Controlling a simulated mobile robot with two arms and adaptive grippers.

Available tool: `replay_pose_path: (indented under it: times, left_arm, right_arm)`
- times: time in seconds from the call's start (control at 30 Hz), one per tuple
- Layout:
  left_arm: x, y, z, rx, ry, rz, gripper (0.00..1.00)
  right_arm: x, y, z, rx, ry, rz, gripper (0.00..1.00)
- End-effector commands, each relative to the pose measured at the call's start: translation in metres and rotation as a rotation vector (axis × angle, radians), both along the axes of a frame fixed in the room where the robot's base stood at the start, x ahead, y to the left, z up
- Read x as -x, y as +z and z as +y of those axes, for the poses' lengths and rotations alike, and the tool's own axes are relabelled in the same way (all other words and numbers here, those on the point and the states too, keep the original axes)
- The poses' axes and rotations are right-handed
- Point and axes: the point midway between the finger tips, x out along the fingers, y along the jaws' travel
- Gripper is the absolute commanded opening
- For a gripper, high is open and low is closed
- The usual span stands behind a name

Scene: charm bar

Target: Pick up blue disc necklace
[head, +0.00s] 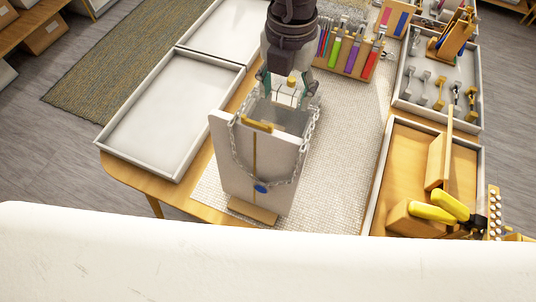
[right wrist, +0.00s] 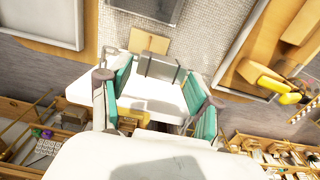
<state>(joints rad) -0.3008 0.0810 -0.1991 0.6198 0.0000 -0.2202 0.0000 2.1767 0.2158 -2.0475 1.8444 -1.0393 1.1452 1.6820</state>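The blue disc necklace hangs on a pale display stand (head: 232,172) in the head view. Its blue disc (head: 261,188) rests low on the stand's front, and its silver chain (head: 236,150) loops over the top. My right gripper (head: 289,97) points down at the top of the stand, by the upper chain. Its teal-padded fingers are spread apart in the right wrist view (right wrist: 158,88), with no object clearly held between them. I cannot tell whether a finger touches the chain. The necklace cannot be made out in the right wrist view. My left gripper is not in view.
Two empty white trays (head: 112,150) lie on the left. A wooden rack (head: 340,68) with coloured tools stands behind the stand. A tray of charms (head: 400,108) and a wooden tray with yellow-handled pliers (head: 433,212) are at the right. The woven mat (head: 345,150) is clear right of the stand.

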Motion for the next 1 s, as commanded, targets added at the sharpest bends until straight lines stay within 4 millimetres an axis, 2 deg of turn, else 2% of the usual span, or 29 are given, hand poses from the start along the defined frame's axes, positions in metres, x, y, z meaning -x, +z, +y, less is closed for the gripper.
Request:
replay_pose_path:
  times: [0.03,0.33,0.77,0.87,1.0]
  left_arm:
    - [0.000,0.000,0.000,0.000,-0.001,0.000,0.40]
    - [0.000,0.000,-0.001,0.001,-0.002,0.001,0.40]
    - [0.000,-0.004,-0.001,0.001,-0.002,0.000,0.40]
    - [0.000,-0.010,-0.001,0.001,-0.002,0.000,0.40]
    - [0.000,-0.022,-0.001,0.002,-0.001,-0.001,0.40]
  right_arm:
    - [0.000,0.000,0.000,0.000,0.000,0.000,0.49]
    - [0.000,0.000,0.000,0.000,-0.001,0.000,0.00]
    - [-0.001,0.006,0.000,-0.002,-0.003,-0.002,0.00]
    - [-0.001,0.016,0.001,-0.004,-0.003,-0.004,0.00]
    - [-0.001,0.040,0.001,-0.006,-0.003,-0.005,0.00]
